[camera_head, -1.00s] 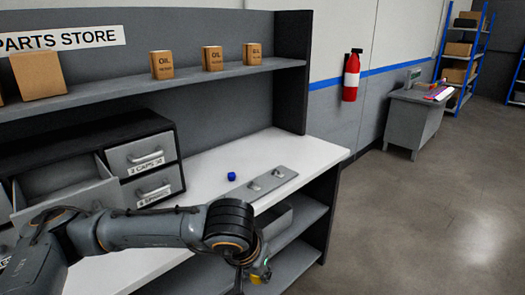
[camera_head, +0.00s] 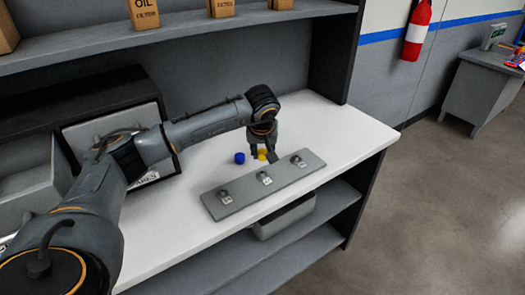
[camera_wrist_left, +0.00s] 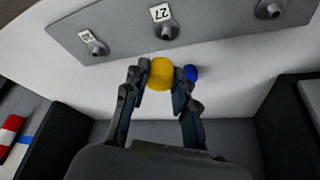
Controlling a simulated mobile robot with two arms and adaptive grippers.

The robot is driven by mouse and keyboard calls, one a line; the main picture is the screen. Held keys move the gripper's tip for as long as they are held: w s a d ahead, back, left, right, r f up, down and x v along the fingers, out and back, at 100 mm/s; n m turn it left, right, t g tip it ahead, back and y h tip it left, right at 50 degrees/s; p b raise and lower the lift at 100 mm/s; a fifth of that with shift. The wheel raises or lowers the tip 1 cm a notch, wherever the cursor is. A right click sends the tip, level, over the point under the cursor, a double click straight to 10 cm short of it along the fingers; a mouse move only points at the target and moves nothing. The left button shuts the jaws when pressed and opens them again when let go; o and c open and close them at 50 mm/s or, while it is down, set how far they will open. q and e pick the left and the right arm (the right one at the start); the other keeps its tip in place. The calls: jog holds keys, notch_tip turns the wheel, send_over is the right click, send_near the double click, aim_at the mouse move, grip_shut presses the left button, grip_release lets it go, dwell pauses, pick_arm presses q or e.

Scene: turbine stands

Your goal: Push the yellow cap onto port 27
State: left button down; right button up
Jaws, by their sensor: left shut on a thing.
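The yellow cap (camera_wrist_left: 162,74) sits between the fingers of my left gripper (camera_wrist_left: 160,86), which is shut on it. In the head view the cap (camera_head: 262,155) shows partly behind the fingers of the left gripper (camera_head: 264,150), above the white bench top, behind the port plate. Port 27 (camera_wrist_left: 165,32) is the middle stub on the grey plate (camera_wrist_left: 110,14), with its label beside it in the wrist view. The cap is apart from the port. In the head view the middle port (camera_head: 264,177) is a little in front of the gripper. My right gripper is not in view.
A blue cap (camera_head: 240,158) stands on the white bench top (camera_head: 345,140) left of the gripper; it also shows in the wrist view (camera_wrist_left: 191,73). Other ports (camera_head: 224,196) (camera_head: 297,161) flank the middle one. A drawer unit stands left, and a shelf with boxes hangs above.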

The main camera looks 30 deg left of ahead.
aim_at(262, 160)
pick_arm(q)
jog(key=shift+a+f, duration=0.15)
jog(key=shift+a, duration=0.05)
jog(key=shift+f, duration=0.2)
jog(key=shift+w+f+b, duration=0.1)
jog(key=shift+f+b, duration=0.3)
jog(key=shift+b, duration=0.05)
notch_tip(262, 160, down, 2)
jog(key=shift+f+b, duration=0.25)
jog(key=shift+b, duration=0.6)
jog(key=shift+f, duration=0.25)
jog(key=shift+f+b, duration=0.25)
jog(key=shift+b, duration=0.1)
jog(key=shift+w, duration=0.1)
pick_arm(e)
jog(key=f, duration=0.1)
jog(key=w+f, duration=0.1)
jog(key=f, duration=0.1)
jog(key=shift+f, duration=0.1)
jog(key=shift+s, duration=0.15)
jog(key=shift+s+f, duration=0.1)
